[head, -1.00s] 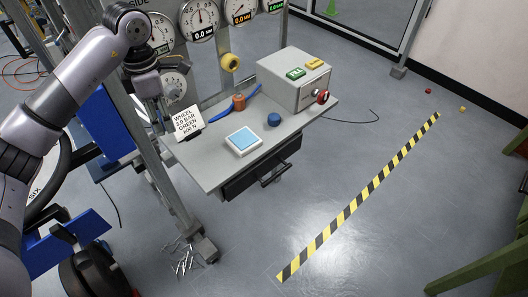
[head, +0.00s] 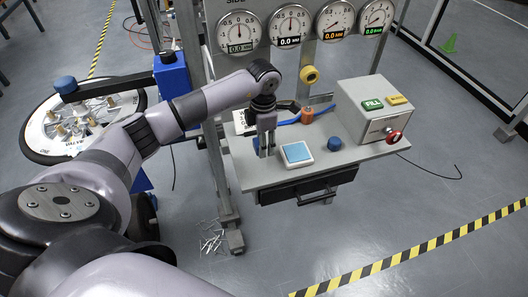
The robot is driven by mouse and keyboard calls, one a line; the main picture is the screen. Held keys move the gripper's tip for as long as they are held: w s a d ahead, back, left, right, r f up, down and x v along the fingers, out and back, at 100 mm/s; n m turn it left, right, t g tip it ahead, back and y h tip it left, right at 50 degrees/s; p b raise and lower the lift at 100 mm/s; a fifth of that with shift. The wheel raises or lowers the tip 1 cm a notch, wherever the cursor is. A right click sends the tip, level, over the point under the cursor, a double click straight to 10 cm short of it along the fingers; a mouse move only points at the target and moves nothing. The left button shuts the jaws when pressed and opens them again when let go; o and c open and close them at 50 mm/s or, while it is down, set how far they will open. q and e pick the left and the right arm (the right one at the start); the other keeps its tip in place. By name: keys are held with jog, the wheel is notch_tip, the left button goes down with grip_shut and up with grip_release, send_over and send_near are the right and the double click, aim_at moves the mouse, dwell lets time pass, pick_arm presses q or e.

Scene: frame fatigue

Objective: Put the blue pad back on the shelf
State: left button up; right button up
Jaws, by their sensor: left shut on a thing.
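My left gripper (head: 265,150) reaches down over the left part of the grey shelf (head: 247,175), in front of the white card (head: 240,121). It is shut on a blue thing that shows in part around its fingertips and looks like the blue pad (head: 257,146). The fingers hide much of it, and I cannot tell whether it touches the shelf. A round blue piece (head: 334,144) stands on the shelf to the right. Another round blue piece (head: 64,83) sits above the wheel at the left. My right gripper is not in view.
A white device with a light-blue face (head: 297,154) lies just right of the gripper. Gauges (head: 291,24) hang above. The shelf's front right is clear.

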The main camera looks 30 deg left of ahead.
aim_at(263, 162)
pick_arm(q)
jog(key=shift+f, duration=0.95)
notch_tip(263, 162, down, 4)
jog(key=shift+f+p, duration=0.1)
jog(key=shift+p, duration=0.5)
jog(key=shift+f, duration=0.1)
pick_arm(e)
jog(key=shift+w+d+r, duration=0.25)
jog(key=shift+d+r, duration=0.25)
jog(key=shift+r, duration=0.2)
pick_arm(q)
jog(key=shift+f+b, duration=0.25)
jog(key=shift+b, duration=0.05)
jog(key=o, duration=0.7)
jog(key=shift+r, duration=0.1)
jog(key=shift+c, duration=0.2)
jog(key=o, duration=0.4)
jog(key=shift+c, duration=0.2)
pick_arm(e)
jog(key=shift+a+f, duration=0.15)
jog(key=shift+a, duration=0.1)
